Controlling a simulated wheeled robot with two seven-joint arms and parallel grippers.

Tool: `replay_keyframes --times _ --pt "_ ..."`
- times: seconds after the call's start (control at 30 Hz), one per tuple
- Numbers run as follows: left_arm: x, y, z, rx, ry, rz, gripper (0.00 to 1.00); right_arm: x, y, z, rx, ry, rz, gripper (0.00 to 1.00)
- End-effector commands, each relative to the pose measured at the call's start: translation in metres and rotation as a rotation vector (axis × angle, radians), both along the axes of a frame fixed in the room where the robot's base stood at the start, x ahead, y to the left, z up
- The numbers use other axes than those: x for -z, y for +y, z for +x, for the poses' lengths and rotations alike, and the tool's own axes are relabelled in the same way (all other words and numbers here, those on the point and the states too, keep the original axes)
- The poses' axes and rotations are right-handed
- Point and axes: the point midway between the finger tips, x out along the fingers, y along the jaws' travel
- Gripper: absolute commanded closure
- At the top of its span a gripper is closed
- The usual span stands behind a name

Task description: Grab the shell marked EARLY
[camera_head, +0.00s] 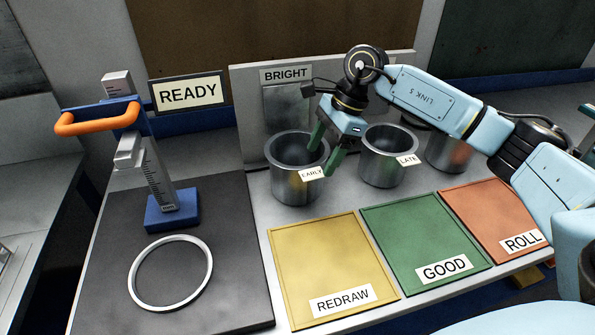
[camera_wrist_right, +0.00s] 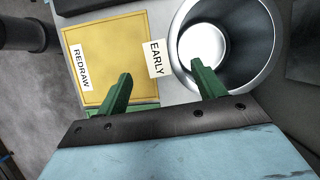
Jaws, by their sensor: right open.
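The shell marked EARLY (camera_head: 285,180) is an open grey metal pot standing upright on the bench. Its white tag faces front right. In the right wrist view the shell (camera_wrist_right: 262,75) fills the upper right, with its tag beside the rim. My right gripper (camera_head: 322,160) is open at the shell's right side. One green finger overlaps the shell's mouth and the other is outside, near the tag; the wrist view shows the wall between the fingers (camera_wrist_right: 160,68). Contact cannot be told. The shell marked LATE (camera_head: 380,165) stands to the right. My left gripper is not in view.
A third pot (camera_head: 448,152) is partly behind my right arm. Yellow REDRAW (camera_head: 320,255), green GOOD (camera_head: 415,230) and orange ROLL (camera_head: 485,210) trays lie in front. A gauge with an orange handle (camera_head: 95,122) and a white ring (camera_head: 142,288) are at left. A BRIGHT panel stands behind.

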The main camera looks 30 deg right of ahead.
Motion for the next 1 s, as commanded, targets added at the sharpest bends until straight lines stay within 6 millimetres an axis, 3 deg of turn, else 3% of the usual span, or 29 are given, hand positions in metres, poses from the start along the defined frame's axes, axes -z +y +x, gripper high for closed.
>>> replay_keyframes --times 0.1,0.3,0.53,1.0 --pt "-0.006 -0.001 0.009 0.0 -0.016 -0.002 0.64 0.014 0.009 0.002 -0.002 0.005 0.001 0.31" --pt "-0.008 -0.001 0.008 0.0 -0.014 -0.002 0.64 0.038 0.018 0.005 -0.001 0.003 0.0 0.31" --pt "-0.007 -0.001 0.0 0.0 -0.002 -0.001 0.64 0.04 0.019 0.005 -0.001 0.002 0.0 0.33" --pt "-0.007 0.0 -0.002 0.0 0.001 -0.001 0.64 0.04 0.019 0.005 0.0 0.001 0.0 0.94"
